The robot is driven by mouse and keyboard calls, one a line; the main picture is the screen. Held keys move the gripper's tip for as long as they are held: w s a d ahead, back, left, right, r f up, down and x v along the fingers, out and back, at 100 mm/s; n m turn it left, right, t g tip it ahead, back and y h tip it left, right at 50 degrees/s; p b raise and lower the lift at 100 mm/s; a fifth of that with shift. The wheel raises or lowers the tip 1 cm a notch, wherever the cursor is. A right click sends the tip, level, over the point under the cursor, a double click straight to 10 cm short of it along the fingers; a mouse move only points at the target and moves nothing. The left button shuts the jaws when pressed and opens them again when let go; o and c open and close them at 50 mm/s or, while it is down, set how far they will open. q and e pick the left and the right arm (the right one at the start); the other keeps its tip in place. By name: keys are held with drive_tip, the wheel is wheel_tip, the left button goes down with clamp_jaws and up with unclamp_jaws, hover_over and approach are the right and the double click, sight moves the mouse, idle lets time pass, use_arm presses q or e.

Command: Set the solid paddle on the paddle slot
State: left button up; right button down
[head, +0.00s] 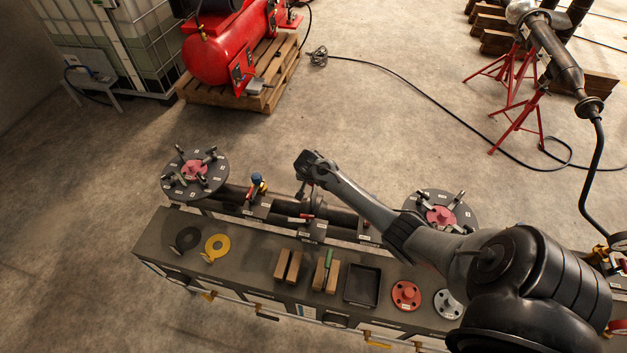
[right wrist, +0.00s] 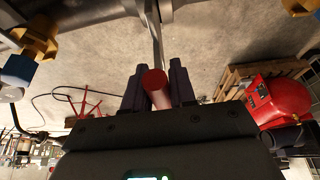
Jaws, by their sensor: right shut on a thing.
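A black round paddle (head: 185,238) and a yellow round paddle (head: 216,246) with a tab lie flat at the left of the bench. I cannot tell for certain which is solid. I cannot pick out the paddle slot. My right gripper (head: 310,190) reaches over the pipe run behind the bench. In the right wrist view my gripper (right wrist: 157,92) is shut on a red-ended handle (right wrist: 154,80); a grey bar runs beyond it. My left gripper is not seen.
Flanged plates stand at left (head: 196,174) and right (head: 440,213) of the pipe. The bench holds wooden blocks (head: 288,265), a green item (head: 329,258), a black tray (head: 362,285), a red disc (head: 406,295) and a grey disc (head: 447,303).

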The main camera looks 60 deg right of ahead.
sight(313, 189)
drive_tip(key=shift+w+f+b, duration=0.1)
drive_tip(key=shift+f+b, duration=0.35)
drive_tip(key=shift+f, duration=0.15)
drive_tip(key=shift+f+b, duration=0.7)
drive_tip(key=shift+f, duration=0.4)
drive_tip(key=shift+f+b, duration=0.8)
drive_tip(key=shift+f, duration=0.4)
drive_tip(key=shift+f+b, duration=0.9)
drive_tip(key=shift+f, duration=0.55)
drive_tip(key=c, duration=0.8)
unclamp_jaws()
drive_tip(key=shift+d, duration=0.1)
drive_tip(key=shift+c, duration=0.2)
drive_tip(key=shift+f, duration=0.15)
